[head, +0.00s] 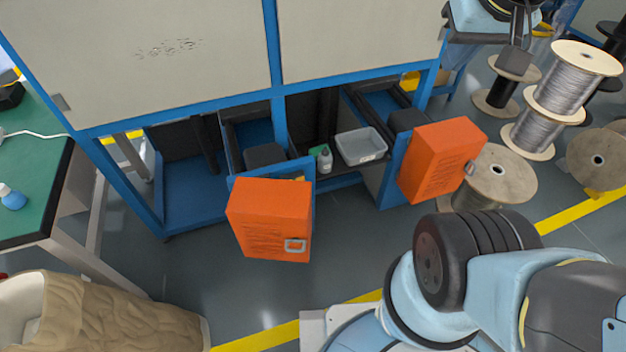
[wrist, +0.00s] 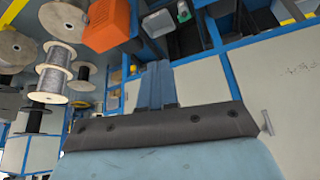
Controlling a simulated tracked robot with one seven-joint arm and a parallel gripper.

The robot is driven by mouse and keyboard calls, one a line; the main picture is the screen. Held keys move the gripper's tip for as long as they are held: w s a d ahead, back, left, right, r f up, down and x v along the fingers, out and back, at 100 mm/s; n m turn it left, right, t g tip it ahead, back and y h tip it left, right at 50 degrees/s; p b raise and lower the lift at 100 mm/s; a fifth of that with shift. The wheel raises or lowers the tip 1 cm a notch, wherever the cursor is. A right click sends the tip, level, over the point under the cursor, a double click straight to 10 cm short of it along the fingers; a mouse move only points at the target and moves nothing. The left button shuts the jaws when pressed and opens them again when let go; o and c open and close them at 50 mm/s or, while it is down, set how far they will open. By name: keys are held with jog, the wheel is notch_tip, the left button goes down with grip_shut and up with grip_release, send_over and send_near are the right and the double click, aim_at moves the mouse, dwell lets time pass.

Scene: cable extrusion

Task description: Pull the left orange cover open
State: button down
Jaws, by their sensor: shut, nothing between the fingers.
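The left orange cover (head: 270,218) is a boxy panel with a small pale handle (head: 295,245) low on its right side. It stands out in front of the blue-framed cabinet, with open dark space behind it. The right orange cover (head: 441,160) also stands out from the cabinet, at an angle. An orange cover beside the spools, seemingly the right one, shows in the wrist view (wrist: 108,25). My gripper (head: 514,60) is at the upper right of the head view, well away from the left cover. Its fingers are shut and empty in the wrist view (wrist: 155,85).
A grey bin (head: 361,146) and a white bottle (head: 325,160) sit between the covers. Wire spools (head: 565,80) stand at right. A green-topped table (head: 40,170) is at left, above a brown-covered object (head: 110,310). Grey floor in front of the left cover is clear.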

jog(key=w+a+f+n+g, duration=0.15)
jog(key=w+f+n, duration=0.35)
jog(key=w, duration=0.5)
jog(key=w+f+n+g, duration=0.25)
jog(key=w+f, duration=0.45)
jog(key=w, duration=0.4)
jog(key=w+a+f+n+g, duration=0.2)
jog(key=w+f, duration=0.2)
jog(key=f, duration=0.5)
jog(key=w+a+f+n+g, duration=0.1)
jog(key=w+f+n, duration=0.3)
jog(key=f, duration=0.5)
jog(key=s+a+f+n+g+y, duration=0.1)
jog(key=a+f, duration=0.3)
jog(key=f, duration=0.9)
jog(key=s+a+f+n+g+y, duration=0.1)
jog(key=a+f, duration=0.4)
jog(key=f, duration=0.8)
jog(key=s+a+f+n+g+y, duration=0.1)
jog(key=a+f, duration=0.4)
jog(key=f, duration=0.8)
jog(key=shift+s+n+g+y, duration=0.3)
jog(key=shift+n+y, duration=0.25)
jog(key=shift+y, duration=0.65)
